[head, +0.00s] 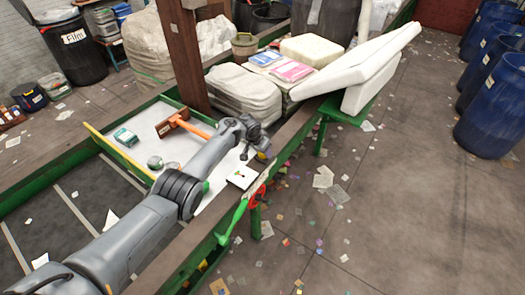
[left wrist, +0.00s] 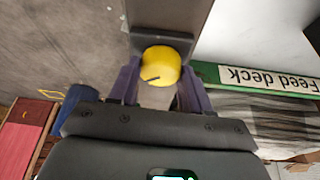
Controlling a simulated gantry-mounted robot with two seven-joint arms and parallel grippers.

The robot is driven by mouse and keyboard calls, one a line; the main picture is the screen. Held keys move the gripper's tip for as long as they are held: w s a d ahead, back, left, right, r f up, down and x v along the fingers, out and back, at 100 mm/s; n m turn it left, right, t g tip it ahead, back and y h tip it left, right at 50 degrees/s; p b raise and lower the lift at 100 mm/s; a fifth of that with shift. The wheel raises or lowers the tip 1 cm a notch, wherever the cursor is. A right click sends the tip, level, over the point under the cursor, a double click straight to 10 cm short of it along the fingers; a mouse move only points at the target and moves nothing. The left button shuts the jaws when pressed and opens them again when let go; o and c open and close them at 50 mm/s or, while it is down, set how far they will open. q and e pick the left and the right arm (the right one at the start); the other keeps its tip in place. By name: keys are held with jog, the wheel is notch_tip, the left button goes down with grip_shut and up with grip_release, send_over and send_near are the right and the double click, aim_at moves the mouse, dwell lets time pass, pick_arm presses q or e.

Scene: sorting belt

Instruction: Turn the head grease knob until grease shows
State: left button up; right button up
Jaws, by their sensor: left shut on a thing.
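The yellow grease knob (left wrist: 160,65) shows in the left wrist view, with a short dark line on its face. It sits against a dark grey bracket (left wrist: 162,42). My left gripper (left wrist: 156,88) has its two purple fingers on either side of the knob and is shut on it. In the head view my left arm reaches in from the lower left, and the gripper (head: 262,153) is small and partly hidden by its wrist at the belt's right-hand rail. No grease can be made out around the knob. My right gripper is in neither view.
A green rail labelled "Feed deck" (left wrist: 270,78) runs close beside the knob. A green lever (head: 232,222) and a red part (head: 257,194) stand at the belt's near edge. White foam slabs (head: 360,65) lie beyond. The floor at right is open, with scattered scraps.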

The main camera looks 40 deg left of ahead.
pick_arm(q)
jog(key=o, duration=1)
jog(key=shift+o, duration=0.2)
jog(key=shift+r, duration=0.1)
jog(key=shift+s+r+p, duration=0.15)
jog(key=shift+r+p, duration=0.15)
jog(key=shift+p, duration=0.1)
jog(key=p+v, duration=0.4)
jog(key=v, duration=0.6)
